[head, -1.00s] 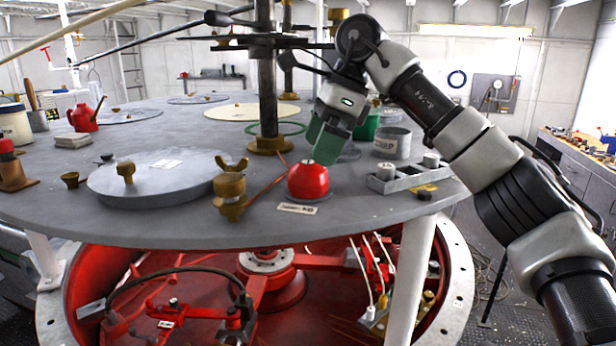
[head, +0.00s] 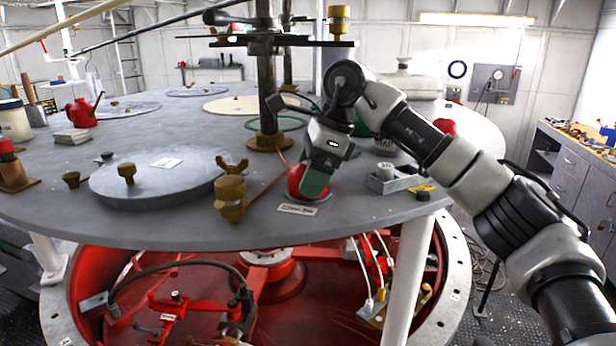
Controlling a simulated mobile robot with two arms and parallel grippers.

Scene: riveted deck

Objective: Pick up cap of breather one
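A red domed cap (head: 295,181) sits on the grey round deck, with a small white label (head: 297,210) in front of it. I take it as the cap of breather one; the label is too small to read surely. My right gripper (head: 313,186) points down at the cap. One green finger covers the cap's right and middle part. The other finger is hidden, so I cannot tell whether the fingers are apart or closed on the cap. The cap is still at its place on the deck. My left gripper is not in view.
A brass wing-nut clamp (head: 230,193) stands close left of the cap. A grey tray (head: 392,178) with small parts lies to the right. A brass-footed post (head: 268,141) rises behind. A round grey lid (head: 155,183) lies left. The deck's front edge is near.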

